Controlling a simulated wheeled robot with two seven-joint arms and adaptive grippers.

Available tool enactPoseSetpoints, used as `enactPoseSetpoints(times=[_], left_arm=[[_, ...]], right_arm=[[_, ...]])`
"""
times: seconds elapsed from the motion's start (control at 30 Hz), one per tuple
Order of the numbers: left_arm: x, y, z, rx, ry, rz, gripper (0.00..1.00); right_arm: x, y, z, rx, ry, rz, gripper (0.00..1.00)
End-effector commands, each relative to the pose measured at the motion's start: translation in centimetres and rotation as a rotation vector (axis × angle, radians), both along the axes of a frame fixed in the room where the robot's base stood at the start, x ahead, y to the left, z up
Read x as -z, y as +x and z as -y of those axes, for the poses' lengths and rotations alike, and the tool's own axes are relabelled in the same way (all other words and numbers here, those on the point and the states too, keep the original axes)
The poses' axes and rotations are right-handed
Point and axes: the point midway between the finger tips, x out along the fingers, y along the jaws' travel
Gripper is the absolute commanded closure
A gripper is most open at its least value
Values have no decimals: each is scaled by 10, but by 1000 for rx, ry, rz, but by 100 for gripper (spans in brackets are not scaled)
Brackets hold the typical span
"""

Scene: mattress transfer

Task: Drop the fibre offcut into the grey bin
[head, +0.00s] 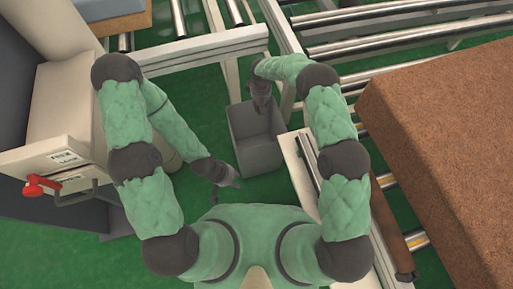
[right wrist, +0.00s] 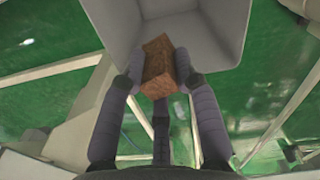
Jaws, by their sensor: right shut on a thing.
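The fibre offcut (right wrist: 158,66) is a small brown block. In the right wrist view it sits between the two fingers of my right gripper (right wrist: 157,80), which is shut on it. The grey bin (right wrist: 215,40) lies beyond the offcut in that view. In the head view the grey bin (head: 262,157) stands open on the floor in front of me. My right gripper (head: 262,104) is at its far rim, over the opening as seen from above. The offcut cannot be made out there. My left gripper (head: 216,193) hangs low to the left of the bin; its fingers are too small to read.
A large brown fibre mattress (head: 450,130) lies on the right. Metal rollers (head: 390,35) run along the back. A pale cabinet with a red handle (head: 35,187) stands at the left. Green floor (head: 270,188) is free around the bin's near side.

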Motion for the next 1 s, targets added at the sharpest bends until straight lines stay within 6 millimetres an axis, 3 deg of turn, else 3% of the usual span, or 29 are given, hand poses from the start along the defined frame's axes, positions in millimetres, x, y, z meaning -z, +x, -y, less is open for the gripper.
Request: enactPoseSetpoints(times=[0.6, 0.97, 1.0], left_arm=[[23, 0, 0, 0, 0, 0, 60], [24, 0, 0, 0, 0, 0, 60], [24, 0, 0, 0, 0, 0, 60]], right_arm=[[54, 0, 1, 1, -1, 1, 86], [59, 0, 1, 1, -1, 1, 86], [59, 0, 0, 1, -1, 1, 60]])
